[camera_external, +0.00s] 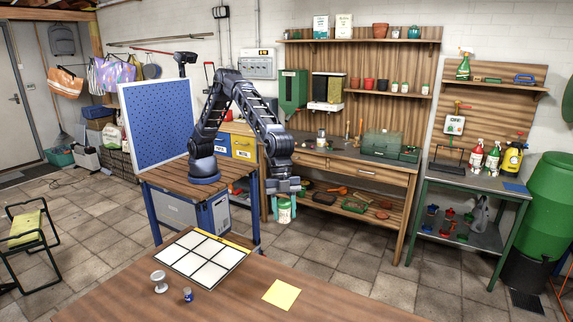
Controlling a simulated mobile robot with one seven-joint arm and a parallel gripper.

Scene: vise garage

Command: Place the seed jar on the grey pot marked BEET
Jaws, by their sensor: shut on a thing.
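My gripper (284,217) is shut on a small jar, the seed jar (284,211), which has a pale body and some green on it. The jar hangs between the two fingers in the air, beyond the near table and in front of the workbench. Its label is too small to read. I cannot make out a grey pot marked BEET; no lettering of that kind is legible, and several small pots and jars on the back shelf are too small to identify.
The near wooden table (330,305) bears a white-panelled tray (187,247), a white stemmed thing (158,282), a small blue jar (187,294) and a yellow sheet (282,295). Its right part is clear. A blue pegboard (158,118) stands left of my arm. A cluttered workbench (340,166) is behind.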

